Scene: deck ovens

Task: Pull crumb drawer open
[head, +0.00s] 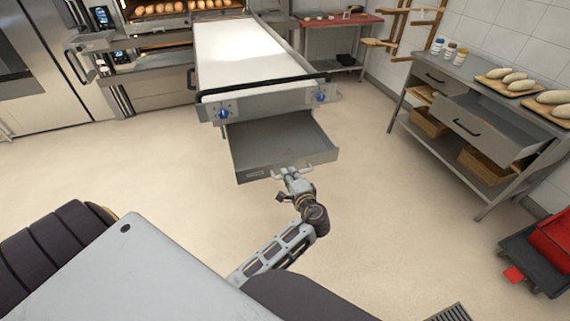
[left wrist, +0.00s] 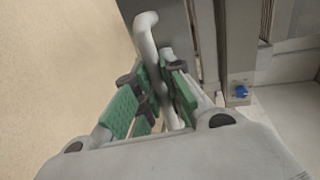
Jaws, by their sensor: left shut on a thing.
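The crumb drawer (head: 270,142) is a grey metal tray pulled well out from under the loader with the white belt. A few crumbs lie on its floor. Its bar handle (head: 309,167) runs along the front face. My left gripper (head: 290,176) is at the front of the drawer, shut on the handle. In the left wrist view the green-padded fingers (left wrist: 158,92) sit on both sides of the pale handle bar (left wrist: 146,32). My right gripper is in neither view.
The loader (head: 250,55) has blue knobs on its front. Deck ovens with bread stand at the back left. A steel worktable (head: 440,70) with an open drawer, loaves and baskets is at right. A red bin (head: 552,240) is at lower right. Open floor lies around the drawer.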

